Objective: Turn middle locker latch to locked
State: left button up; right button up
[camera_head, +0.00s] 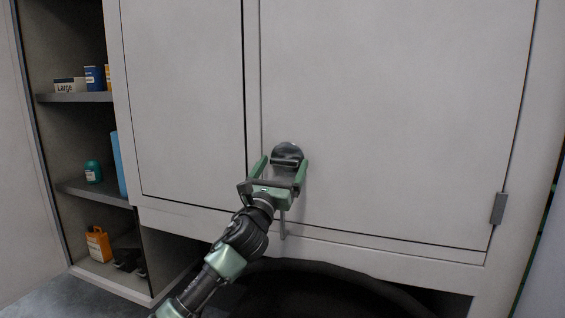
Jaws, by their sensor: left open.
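The dark metal locker latch (288,151) sits on the lower left part of the right-hand grey door (400,110), near the seam between the two doors. My left gripper (283,166) is in front of the latch, its two green fingers apart on either side of it. I cannot tell whether the fingers touch it. A thin vertical metal bar (283,226) shows just below the gripper. The gripper hides part of the latch, so its exact turn is hard to read. My right gripper is not in view.
At the left, open shelves (95,187) hold a box (69,85), blue and yellow containers, a teal item (93,171) and an orange container (98,244). A hinge (498,208) is at the door's right edge. Below the cabinet is a dark round object (320,285).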

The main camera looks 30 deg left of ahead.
pick_arm(q)
jog(key=shift+w, duration=0.1)
jog(key=c, duration=1.4)
jog(key=shift+o, duration=0.2)
